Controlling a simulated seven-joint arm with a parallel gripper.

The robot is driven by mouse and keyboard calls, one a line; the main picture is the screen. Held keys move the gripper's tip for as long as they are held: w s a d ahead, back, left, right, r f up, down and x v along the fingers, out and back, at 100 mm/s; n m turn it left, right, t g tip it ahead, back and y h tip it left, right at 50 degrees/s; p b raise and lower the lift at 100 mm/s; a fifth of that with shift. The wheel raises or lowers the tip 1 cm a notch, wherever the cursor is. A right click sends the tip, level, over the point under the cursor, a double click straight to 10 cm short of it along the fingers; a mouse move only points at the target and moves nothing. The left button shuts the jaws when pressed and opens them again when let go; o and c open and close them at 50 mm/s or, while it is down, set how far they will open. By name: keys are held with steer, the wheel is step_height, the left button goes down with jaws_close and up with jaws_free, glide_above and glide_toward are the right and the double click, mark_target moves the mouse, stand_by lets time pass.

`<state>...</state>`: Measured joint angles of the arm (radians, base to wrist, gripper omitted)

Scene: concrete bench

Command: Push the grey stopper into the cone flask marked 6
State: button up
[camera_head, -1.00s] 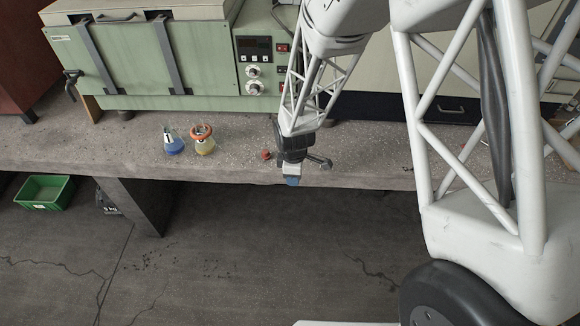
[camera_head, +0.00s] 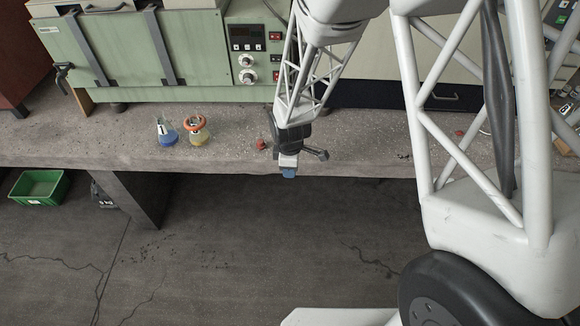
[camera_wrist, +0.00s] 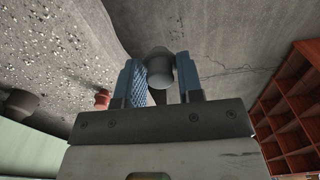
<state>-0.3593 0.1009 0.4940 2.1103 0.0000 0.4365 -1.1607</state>
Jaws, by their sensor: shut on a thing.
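My gripper (camera_head: 289,174) hangs at the front edge of the bench, right of the flasks. In the wrist view its blue fingers (camera_wrist: 160,85) are shut on the grey stopper (camera_wrist: 160,70), a short cylinder with a wider end. In the head view the stopper cannot be made out. A cone flask with blue liquid (camera_head: 167,136) and a cone flask with yellow liquid (camera_head: 198,137) stand upright on the bench, left of my gripper. The yellow one has an orange ring around its neck. The blue one has a white label; I cannot read a 6 on either.
A small red thing (camera_head: 261,144) lies on the bench (camera_head: 80,142) between the flasks and my gripper; it also shows in the wrist view (camera_wrist: 103,98). A green oven (camera_head: 190,65) stands behind. A green crate (camera_head: 38,199) is on the floor. Bench left of the flasks is clear.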

steer(key=w+a+r, duration=0.6)
steer(key=a+r, duration=0.1)
steer(key=a, duration=0.4)
steer(key=w+a+r, duration=0.6)
steer(key=a+r, duration=0.1)
steer(key=a, duration=0.5)
steer(key=w+a+r, duration=0.7)
steer(key=a+r, duration=0.1)
steer(key=a, duration=0.3)
steer(key=shift+a, duration=0.2)
steer(key=shift+f, duration=0.2)
steer(key=shift+f, duration=5.65)
steer(key=shift+f, duration=1.6)
steer(key=o, duration=1)
